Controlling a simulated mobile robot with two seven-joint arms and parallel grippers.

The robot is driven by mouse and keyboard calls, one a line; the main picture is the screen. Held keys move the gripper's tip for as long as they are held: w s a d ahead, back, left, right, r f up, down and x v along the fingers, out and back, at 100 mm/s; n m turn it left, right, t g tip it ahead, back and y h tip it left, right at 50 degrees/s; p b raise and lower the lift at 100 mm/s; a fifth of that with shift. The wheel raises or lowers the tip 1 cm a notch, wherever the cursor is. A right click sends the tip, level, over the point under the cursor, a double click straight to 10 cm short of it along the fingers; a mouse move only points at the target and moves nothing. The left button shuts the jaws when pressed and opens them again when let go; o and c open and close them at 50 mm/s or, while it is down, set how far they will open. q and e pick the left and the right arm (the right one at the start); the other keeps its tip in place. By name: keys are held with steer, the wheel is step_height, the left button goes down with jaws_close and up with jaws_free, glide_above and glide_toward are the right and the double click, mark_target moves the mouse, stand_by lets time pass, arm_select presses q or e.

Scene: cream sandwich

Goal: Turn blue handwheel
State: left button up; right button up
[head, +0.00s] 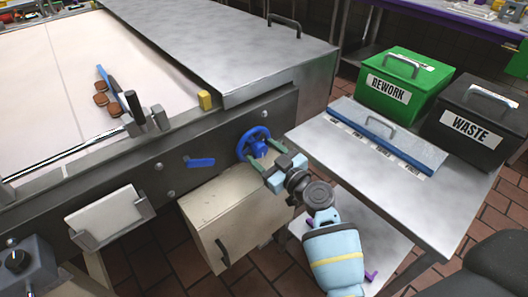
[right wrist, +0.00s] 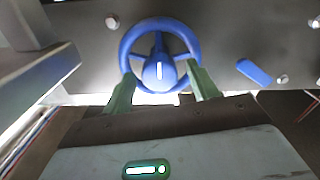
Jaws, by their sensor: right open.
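The blue handwheel (head: 243,146) is mounted on the dark front panel of the machine. In the right wrist view the handwheel (right wrist: 161,22) is a round rim with a central hub bearing a white line that stands upright. My right gripper (head: 259,157) is at the wheel, open, its two green fingers apart. In the right wrist view the right gripper (right wrist: 160,75) has its fingertips at the lower left and lower right of the rim, one on each side of the hub. Whether they touch the rim I cannot tell. My left gripper is not in view.
A blue plate (head: 201,162) sits on the panel left of the wheel. A beige cabinet (head: 215,205) is below.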

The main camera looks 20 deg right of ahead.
steer(key=shift+w+a, duration=0.1)
steer(key=shift+w, duration=0.15)
steer(key=c, duration=1)
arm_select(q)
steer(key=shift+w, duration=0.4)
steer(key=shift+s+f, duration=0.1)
arm_select(e)
steer(key=shift+m, duration=0.4)
